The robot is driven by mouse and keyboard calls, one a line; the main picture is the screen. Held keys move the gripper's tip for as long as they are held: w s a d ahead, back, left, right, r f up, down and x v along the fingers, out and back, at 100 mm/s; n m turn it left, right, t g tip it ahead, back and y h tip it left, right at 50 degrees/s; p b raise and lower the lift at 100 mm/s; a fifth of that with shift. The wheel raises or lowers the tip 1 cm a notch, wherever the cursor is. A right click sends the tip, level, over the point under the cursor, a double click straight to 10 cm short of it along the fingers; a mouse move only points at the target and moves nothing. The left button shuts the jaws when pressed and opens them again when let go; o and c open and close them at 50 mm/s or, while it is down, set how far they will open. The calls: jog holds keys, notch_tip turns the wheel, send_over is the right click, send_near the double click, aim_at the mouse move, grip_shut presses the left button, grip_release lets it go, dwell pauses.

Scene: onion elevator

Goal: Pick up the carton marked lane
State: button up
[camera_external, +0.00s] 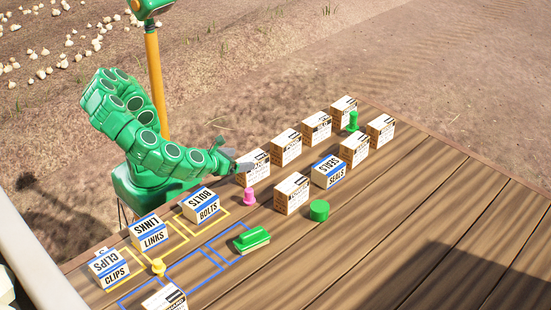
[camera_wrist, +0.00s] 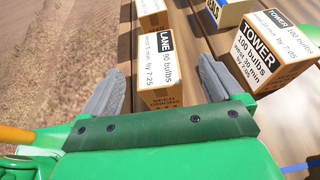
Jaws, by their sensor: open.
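The carton marked LANE (camera_wrist: 165,68) is white and brown with a black label band, and it stands upright on the wooden deck. In the wrist view it shows between the two grey fingers of my gripper (camera_wrist: 159,68), which is open with a gap visible beside the carton. In the external view my gripper (camera_external: 236,160) is at the near-left side of a white carton (camera_external: 258,169), which appears to be the same one; its label is too small to read there. The fingers partly overlap this carton.
A carton marked TOWER (camera_wrist: 259,50) stands to the right in the wrist view. Several similar cartons (camera_external: 286,149) line the deck beyond. A pink peg (camera_external: 249,196) and green cylinder (camera_external: 319,210) stand nearby. The right deck (camera_external: 430,220) is clear.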

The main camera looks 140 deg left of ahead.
aim_at(251, 158)
jog(key=shift+s+f+x, duration=0.15)
jog(key=shift+s+x, duration=0.05)
jog(key=shift+x, duration=1.75)
jog(key=shift+s+f+x, duration=0.15)
jog(key=shift+x, duration=1.8)
jog(key=shift+d, duration=0.1)
jog(key=c, duration=1.4)
